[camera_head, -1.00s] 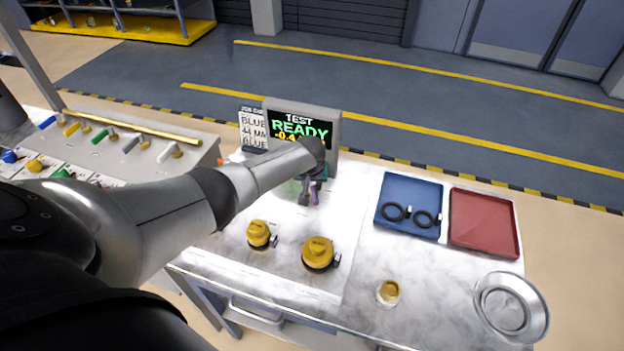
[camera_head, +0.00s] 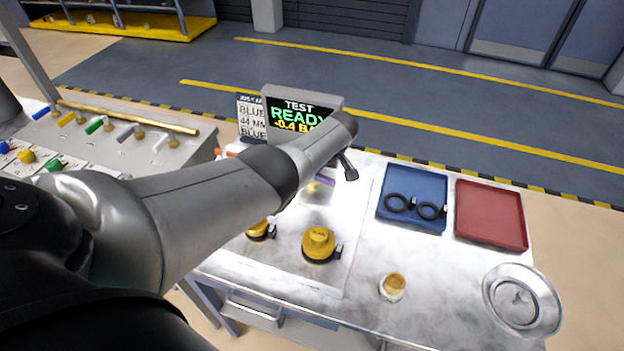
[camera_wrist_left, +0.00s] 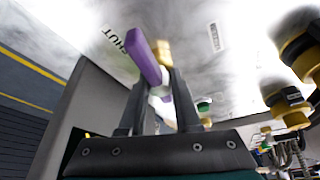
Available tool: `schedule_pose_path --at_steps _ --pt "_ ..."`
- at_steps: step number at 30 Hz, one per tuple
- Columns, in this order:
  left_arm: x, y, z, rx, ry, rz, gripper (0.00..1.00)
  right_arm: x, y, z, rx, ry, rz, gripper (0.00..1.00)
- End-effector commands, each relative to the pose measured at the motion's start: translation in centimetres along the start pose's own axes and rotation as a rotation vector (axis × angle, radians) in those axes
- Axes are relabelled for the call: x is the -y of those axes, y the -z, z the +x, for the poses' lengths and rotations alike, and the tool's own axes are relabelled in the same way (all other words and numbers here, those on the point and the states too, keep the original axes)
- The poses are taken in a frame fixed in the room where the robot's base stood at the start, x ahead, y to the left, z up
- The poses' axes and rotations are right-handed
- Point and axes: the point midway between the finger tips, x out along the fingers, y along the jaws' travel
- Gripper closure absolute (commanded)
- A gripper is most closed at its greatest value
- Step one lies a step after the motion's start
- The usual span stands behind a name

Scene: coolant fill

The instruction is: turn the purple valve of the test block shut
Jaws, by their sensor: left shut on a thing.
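The purple valve lever (camera_head: 326,181) is on the pale test block (camera_head: 300,275), in front of the test display. It lies nearly crosswise in the head view, partly behind my left arm. In the left wrist view the purple lever (camera_wrist_left: 144,55) reaches back to the fingers, with a brass part beside it and lettering ending in "HUT" nearby. My left gripper (camera_head: 349,168) is at the lever's right end. In the wrist view the gripper (camera_wrist_left: 160,90) is shut on the purple lever, though the contact is partly hidden. My right gripper is not in view.
The test display (camera_head: 300,113) reads "TEST READY" and "-0.4", with a job card (camera_head: 251,118) beside it. Two yellow-capped parts stand in front, one (camera_head: 319,243) clear of my arm. A blue tray (camera_head: 412,225) with black rings and a red tray (camera_head: 491,240) are right.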

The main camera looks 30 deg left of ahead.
Motion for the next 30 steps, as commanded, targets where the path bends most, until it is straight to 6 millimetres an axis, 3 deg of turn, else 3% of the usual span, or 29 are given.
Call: schedule_pose_path --at_steps 9,27,28,30 --pt "0.1 0.0 0.1 -0.001 0.056 -0.131 1.00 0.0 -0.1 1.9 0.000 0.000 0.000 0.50" --pt "0.1 0.2 0.0 -0.003 0.068 -0.166 1.00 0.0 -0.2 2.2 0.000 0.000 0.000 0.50" --pt "0.1 0.2 0.0 -0.003 0.068 -0.166 0.66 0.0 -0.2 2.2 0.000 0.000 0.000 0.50" --pt "0.0 0.2 0.0 -0.002 0.068 -0.165 0.58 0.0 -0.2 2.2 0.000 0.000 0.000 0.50"
